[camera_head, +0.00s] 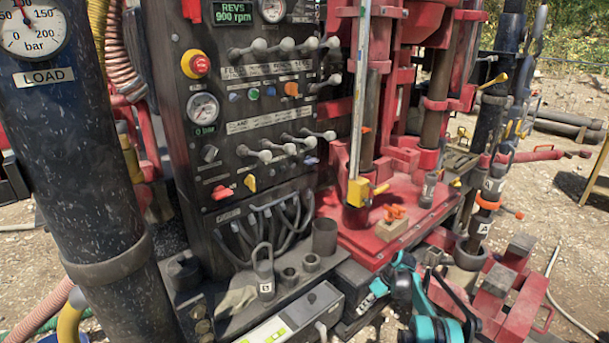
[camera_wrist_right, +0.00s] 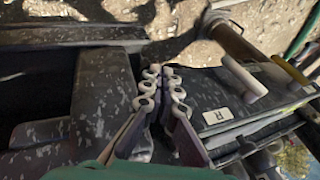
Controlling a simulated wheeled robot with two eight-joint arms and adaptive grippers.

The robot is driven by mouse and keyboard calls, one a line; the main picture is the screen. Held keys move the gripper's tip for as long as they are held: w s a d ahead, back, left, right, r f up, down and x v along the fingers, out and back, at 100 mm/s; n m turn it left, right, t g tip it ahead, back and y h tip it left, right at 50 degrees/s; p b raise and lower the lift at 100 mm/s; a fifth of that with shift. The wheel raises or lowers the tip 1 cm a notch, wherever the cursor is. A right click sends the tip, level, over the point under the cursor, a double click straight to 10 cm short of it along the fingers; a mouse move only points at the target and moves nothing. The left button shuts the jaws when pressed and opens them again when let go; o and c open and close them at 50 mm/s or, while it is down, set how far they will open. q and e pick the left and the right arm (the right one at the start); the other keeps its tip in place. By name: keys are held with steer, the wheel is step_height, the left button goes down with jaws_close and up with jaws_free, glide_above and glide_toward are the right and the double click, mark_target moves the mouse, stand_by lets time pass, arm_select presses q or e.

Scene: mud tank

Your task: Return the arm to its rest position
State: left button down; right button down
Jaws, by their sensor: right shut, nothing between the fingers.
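My right arm comes in at the bottom right of the head view, teal and black, bent at a joint. Its gripper (camera_head: 366,303) is low in front of the red drill base, right of a dark box with a white and green top. In the right wrist view the two grey fingers (camera_wrist_right: 163,78) point away from the camera with their tips together. They are shut and hold nothing. Dark metal blocks (camera_wrist_right: 98,95) lie to their left. A dark box (camera_wrist_right: 213,93) with an R label lies to their right; I cannot tell whether they touch. My left gripper is out of view.
A control panel (camera_head: 222,165) with levers stands left of centre. A red drill base (camera_head: 375,237) carries a tall mast and a yellow-ended rod (camera_head: 357,190). A dark speckled column (camera_head: 88,170) fills the left. Red blocks (camera_head: 502,281) crowd the lower right. Open gravel lies farther right.

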steer(key=s+a+r+m+t+h, duration=0.15)
steer(key=s+r, duration=0.25)
steer(key=r, duration=0.5)
steer(key=s+a+r+m+t+h, duration=0.15)
steer(key=s+r, duration=0.25)
steer(key=r, duration=0.5)
steer(key=s+a+r+m, duration=0.15)
steer(key=s+r, duration=0.25)
steer(key=r, duration=0.6)
steer(key=s+a+r+t+h, duration=0.1)
steer(key=s+r, duration=0.1)
steer(key=s, duration=0.4)
steer(key=s+a+r+t, duration=0.1)
steer(key=s+a+r, duration=0.15)
steer(key=s, duration=0.45)
steer(key=s+f+m+t+h, duration=0.1)
steer(key=s+f, duration=0.3)
steer(key=s, duration=1)
steer(key=shift+d+f+m+t, duration=0.15)
steer(key=shift+d+m+t, duration=0.2)
steer(key=shift+m+t, duration=0.25)
steer(key=shift+s, duration=0.1)
